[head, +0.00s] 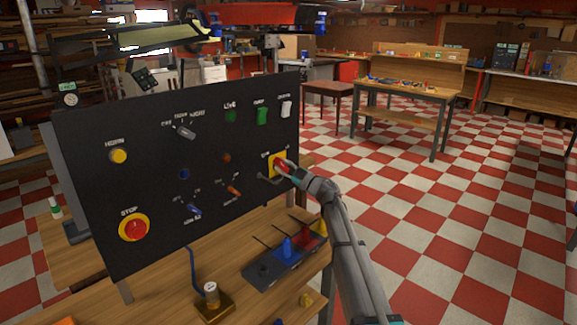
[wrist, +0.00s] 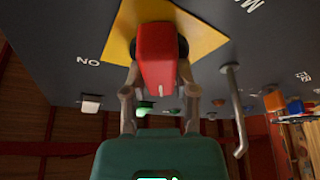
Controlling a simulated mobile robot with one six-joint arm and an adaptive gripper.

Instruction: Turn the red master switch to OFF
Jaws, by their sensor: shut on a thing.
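The red master switch (wrist: 155,58) sits on a yellow plate (wrist: 190,32) on the black panel. In the wrist view its red handle stands between my gripper's (wrist: 157,100) two fingers, which are closed on it. The label ON reads upside down to the left of the plate. In the head view my gripper (head: 286,170) is at the panel's right side, on the red switch (head: 280,164), and partly covers it and its labels. A thin grey hook or rod (wrist: 235,105) stands out from the panel beside the switch.
The black panel (head: 140,190) also carries a yellow button (head: 118,156), a red stop button (head: 136,229), a grey selector knob (head: 186,132) and several small switches. A tray with coloured levers (head: 285,262) stands on the wooden bench below. The checkered floor at right is open.

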